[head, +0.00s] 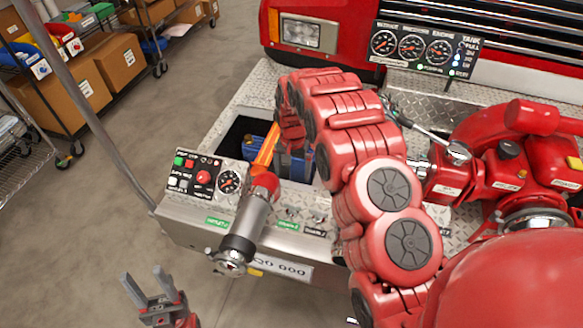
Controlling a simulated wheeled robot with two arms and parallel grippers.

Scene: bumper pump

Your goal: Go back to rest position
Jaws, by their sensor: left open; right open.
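My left gripper (146,283) is at the bottom left, in front of and below the truck's bumper. Its two grey fingers point up and are spread apart with nothing between them. My red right arm comes in from the lower right and arches over the bumper. Its far end is over the open bumper box (233,131). The fingers of my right gripper are hidden behind the arm, so I cannot see what is between them. A grey nozzle (247,229) with a red end lies tilted across the bumper's front edge, apart from my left gripper.
The diamond-plate bumper carries a control panel (203,175) at left and red pump fittings (507,172) at right. A gauge panel (424,50) stands behind. Blue and orange items are in the box. Shelves with cartons (120,60) stand at the back left; the floor between is clear.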

